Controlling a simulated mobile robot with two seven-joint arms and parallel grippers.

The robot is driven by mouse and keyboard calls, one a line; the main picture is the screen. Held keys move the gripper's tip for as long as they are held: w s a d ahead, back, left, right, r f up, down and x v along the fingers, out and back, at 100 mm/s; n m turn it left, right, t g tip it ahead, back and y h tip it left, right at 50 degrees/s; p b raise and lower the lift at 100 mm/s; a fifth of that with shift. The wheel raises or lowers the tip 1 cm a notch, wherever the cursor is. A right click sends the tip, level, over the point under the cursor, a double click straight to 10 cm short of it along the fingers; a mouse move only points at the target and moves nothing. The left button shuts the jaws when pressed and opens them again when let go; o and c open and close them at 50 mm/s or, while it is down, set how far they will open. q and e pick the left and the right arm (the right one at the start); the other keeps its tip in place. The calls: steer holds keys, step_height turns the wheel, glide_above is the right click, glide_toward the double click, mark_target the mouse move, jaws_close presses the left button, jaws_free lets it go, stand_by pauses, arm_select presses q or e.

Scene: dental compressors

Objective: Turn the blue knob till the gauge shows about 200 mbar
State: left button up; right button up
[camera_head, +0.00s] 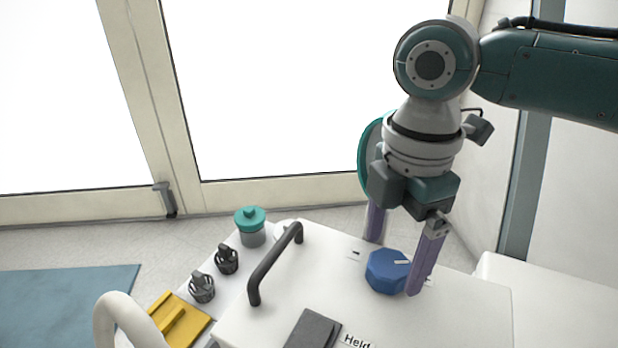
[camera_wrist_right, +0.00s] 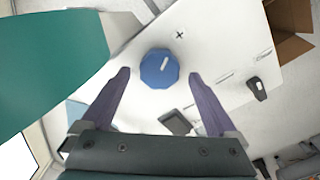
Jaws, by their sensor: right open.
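The blue knob (camera_head: 386,272), many-sided with a white pointer mark, sits on top of the white device (camera_head: 460,305). My right gripper (camera_head: 394,262) points down over it with its two purple fingers apart, one on each side of the knob. In the right wrist view the blue knob (camera_wrist_right: 160,68) lies between the open fingertips (camera_wrist_right: 159,76), with gaps visible on both sides. Contact with the knob is not visible. I cannot make out a gauge face or reading in either view. My left gripper is not in view.
A black handle (camera_head: 274,264) stands left of the knob, and a dark grey block (camera_head: 313,329) is in front. A teal-lidded jar (camera_head: 250,226), two dark fittings and a yellow piece (camera_head: 181,318) lie further left. A pale curved tube (camera_head: 127,319) rises at bottom left.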

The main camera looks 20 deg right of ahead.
step_height(320, 180, down, 2)
steer(key=shift+f+b, duration=0.2)
steer(key=shift+b, duration=0.2)
steer(key=shift+r, duration=0.1)
steer(key=c, duration=1.4)
